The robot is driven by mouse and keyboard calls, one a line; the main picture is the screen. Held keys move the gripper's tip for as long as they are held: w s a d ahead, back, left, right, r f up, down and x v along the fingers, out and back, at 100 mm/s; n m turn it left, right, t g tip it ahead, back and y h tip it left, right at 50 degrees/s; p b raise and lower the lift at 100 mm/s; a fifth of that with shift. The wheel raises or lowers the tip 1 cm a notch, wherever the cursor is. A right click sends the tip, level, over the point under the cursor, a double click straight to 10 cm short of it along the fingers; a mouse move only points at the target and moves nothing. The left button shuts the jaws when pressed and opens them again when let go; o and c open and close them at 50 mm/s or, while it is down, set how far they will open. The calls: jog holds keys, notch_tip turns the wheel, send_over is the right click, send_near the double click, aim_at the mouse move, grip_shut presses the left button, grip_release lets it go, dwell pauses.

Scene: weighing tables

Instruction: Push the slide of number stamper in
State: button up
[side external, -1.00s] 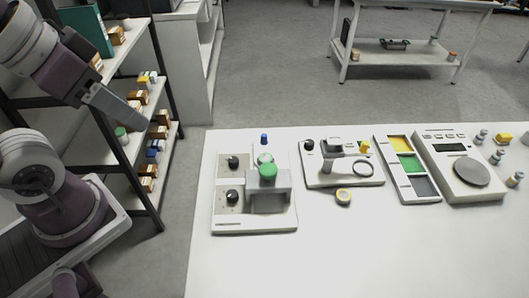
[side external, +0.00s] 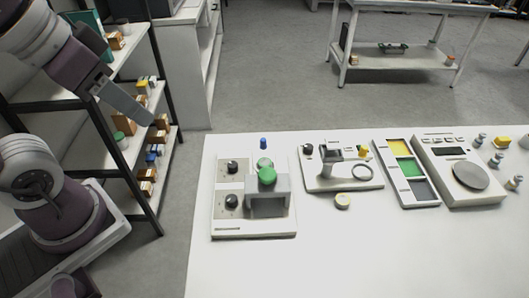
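The number stamper is most likely the white-based device (side external: 228,217) at the left of the table, with a grey block (side external: 268,196), a green round knob (side external: 267,175) on top and two black dials (side external: 232,200) on its left. I cannot make out its slide or how far out it is. My gripper (side external: 143,116) is at the upper left, in front of the shelf and well away from the table. Its fingers are too small and too edge-on to tell open from shut.
The table's front (side external: 370,260) is clear. A shelf (side external: 158,205) stands left.

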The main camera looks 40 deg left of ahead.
jog(key=w+g, duration=0.2)
jog(key=w, duration=0.8)
jog(key=m+g, duration=0.1)
jog(key=g, duration=0.2)
send_over(263, 139)
jog(key=s, duration=0.1)
notch_tip(263, 139, down, 19)
jog(key=shift+m, duration=0.3)
jog(key=f, duration=0.7)
jog(key=w+f, duration=0.1)
jog(key=f, duration=0.2)
jog(key=shift+f, duration=0.35)
grip_shut()
